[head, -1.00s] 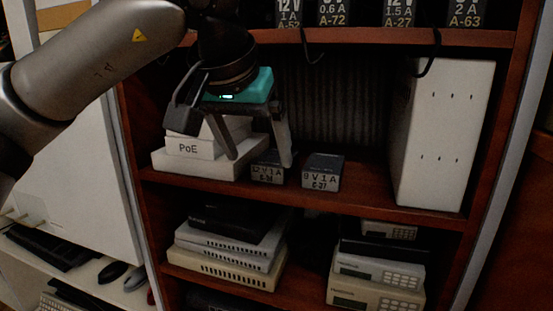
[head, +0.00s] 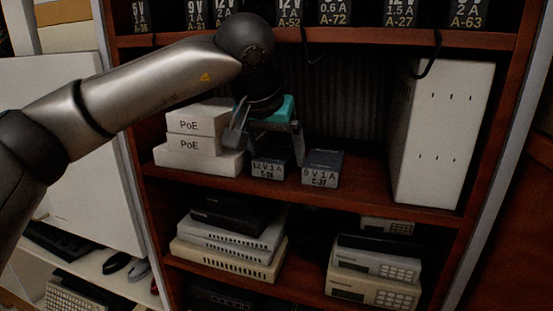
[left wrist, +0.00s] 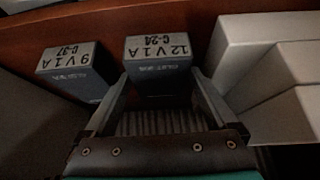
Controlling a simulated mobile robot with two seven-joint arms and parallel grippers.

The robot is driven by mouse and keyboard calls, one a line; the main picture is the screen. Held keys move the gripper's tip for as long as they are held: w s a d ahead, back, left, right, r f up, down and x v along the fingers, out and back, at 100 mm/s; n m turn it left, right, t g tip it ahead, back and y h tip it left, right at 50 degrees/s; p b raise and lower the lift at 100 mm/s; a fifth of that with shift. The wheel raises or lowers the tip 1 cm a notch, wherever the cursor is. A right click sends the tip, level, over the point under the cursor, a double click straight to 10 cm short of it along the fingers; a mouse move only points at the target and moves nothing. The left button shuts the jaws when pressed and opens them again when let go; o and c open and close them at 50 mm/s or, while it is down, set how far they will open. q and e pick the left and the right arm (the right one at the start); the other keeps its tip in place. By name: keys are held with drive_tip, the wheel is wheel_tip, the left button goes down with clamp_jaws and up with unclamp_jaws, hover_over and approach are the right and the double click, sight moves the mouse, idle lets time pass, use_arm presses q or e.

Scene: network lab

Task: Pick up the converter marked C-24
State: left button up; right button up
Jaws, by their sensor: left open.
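The converter marked C-24 (left wrist: 160,75) is a dark grey block with a light label reading 12 V 1 A. It stands on the middle shelf, also in the head view (head: 268,168), where its code is too blurred to read surely. My left gripper (head: 267,153) is open above and around it, pointing down into the shelf. In the left wrist view my left gripper (left wrist: 158,92) has one finger on either side of the converter, near its far end. I cannot tell whether the fingers touch it. My right gripper is not in view.
A similar converter marked C-37 (head: 322,170) stands close to the right in the head view. White PoE boxes (head: 195,145) are stacked at the left. A tall white unit (head: 440,135) stands at the right. The shelf board above (head: 350,39) carries several adapters.

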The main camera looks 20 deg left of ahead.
use_arm(q)
drive_tip(key=shift+r, duration=0.1)
drive_tip(key=c, duration=1.4)
